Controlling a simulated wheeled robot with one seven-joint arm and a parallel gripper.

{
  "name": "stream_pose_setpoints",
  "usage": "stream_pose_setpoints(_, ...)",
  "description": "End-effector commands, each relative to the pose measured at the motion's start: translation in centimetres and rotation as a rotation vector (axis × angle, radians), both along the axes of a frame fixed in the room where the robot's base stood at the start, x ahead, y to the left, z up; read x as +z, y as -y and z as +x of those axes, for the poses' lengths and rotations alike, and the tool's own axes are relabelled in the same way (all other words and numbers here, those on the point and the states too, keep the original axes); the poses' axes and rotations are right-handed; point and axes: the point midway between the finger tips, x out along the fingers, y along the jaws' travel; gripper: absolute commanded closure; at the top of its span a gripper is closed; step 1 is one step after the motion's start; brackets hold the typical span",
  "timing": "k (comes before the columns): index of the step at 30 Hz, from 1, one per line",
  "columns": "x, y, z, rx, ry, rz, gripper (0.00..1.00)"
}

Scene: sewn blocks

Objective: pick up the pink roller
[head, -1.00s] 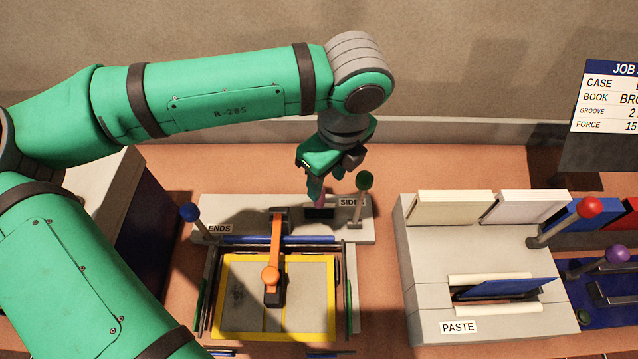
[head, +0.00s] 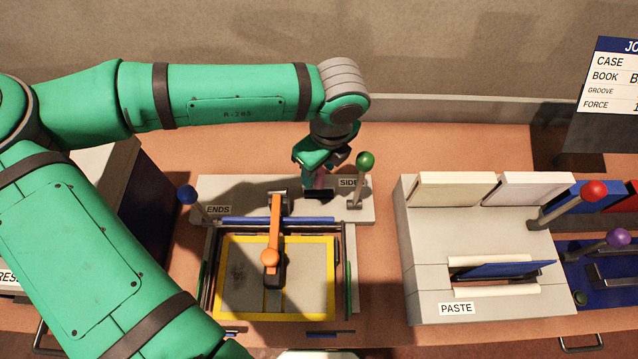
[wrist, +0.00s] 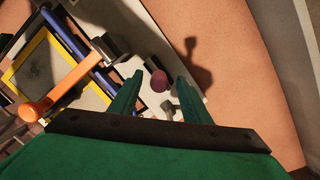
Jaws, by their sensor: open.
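The pink roller (head: 320,181) shows as a small pink patch just beside my gripper's fingers in the head view, behind the yellow-framed bed and near the "SIDE" label. Its dark pink round end (wrist: 159,82) shows in the wrist view, between the two green fingers. My gripper (head: 311,183) is open, with one finger on either side of the roller. I cannot tell whether the fingers touch it. Most of the roller is hidden by the gripper in the head view.
An orange-handled lever (head: 273,235) stands over the yellow-framed bed (head: 331,300). A green-knobbed lever (head: 365,161) stands close right of my gripper, and a blue-knobbed lever (head: 187,195) to the left. The paste station (head: 420,270) is further right. Bare bench lies behind.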

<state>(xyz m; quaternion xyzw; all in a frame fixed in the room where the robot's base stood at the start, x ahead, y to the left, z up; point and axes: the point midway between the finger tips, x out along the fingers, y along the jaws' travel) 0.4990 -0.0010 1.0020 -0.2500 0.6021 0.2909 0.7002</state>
Motion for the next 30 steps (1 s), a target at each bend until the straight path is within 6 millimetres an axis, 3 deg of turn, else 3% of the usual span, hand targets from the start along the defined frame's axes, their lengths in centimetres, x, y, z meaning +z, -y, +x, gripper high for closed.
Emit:
stream_pose_setpoints(4, -1.21, -0.12, 0.11, 0.0, 0.001, -0.001, 0.57)
stream_pose_setpoints(11, -1.38, -0.22, 0.12, 0.001, 0.0, 0.0, 0.57)
stream_pose_setpoints(17, -1.36, -0.23, 0.12, 0.001, 0.001, -0.001, 1.0)
stream_pose_setpoints(30, -1.01, -0.01, 0.16, -0.003, 0.002, -0.001, 1.0)
